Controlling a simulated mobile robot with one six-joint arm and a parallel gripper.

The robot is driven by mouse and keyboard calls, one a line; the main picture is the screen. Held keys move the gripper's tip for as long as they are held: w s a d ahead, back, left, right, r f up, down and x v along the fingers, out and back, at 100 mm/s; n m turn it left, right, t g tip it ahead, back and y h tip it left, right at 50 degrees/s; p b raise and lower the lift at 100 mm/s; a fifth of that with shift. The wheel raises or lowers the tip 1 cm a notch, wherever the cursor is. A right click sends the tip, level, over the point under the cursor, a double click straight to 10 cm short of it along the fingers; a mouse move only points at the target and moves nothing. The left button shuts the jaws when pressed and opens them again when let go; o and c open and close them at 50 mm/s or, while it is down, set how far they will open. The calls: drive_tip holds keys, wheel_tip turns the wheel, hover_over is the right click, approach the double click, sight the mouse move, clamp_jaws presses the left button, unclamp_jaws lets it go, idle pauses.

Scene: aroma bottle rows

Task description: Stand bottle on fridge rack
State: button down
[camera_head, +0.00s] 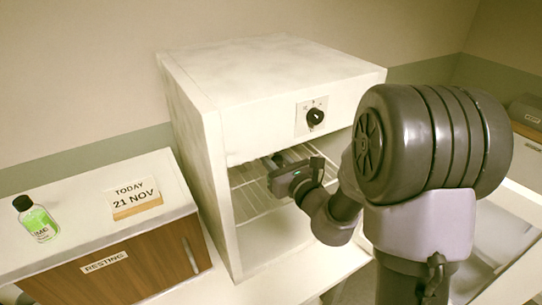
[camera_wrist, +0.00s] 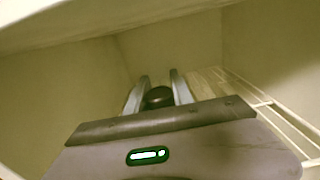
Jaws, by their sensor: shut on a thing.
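The fridge (camera_head: 195,130) is a white open-fronted box with a dial. Its wire rack (camera_head: 245,205) spans the inside, and the rack also shows at the right of the wrist view (camera_wrist: 262,104). My gripper (camera_head: 276,162) reaches inside through the opening, above the rack. In the wrist view my gripper (camera_wrist: 158,90) is shut on a bottle, whose round dark cap (camera_wrist: 159,98) shows between the two fingers. The bottle's body is hidden below the cap, so I cannot tell whether its base touches the rack.
A green bottle (camera_head: 40,221) with a black cap stands on the cabinet marked RESTING (camera_head: 75,200), left of the fridge. A sign (camera_head: 134,198) reading TODAY 21 NOV stands beside it. The fridge's walls and top closely surround my gripper.

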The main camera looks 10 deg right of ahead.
drive_tip(key=c, duration=1.1)
unclamp_jaws()
drive_tip(key=shift+f, duration=0.15)
drive_tip(key=shift+c, duration=0.2)
drive_tip(key=shift+o, duration=0.2)
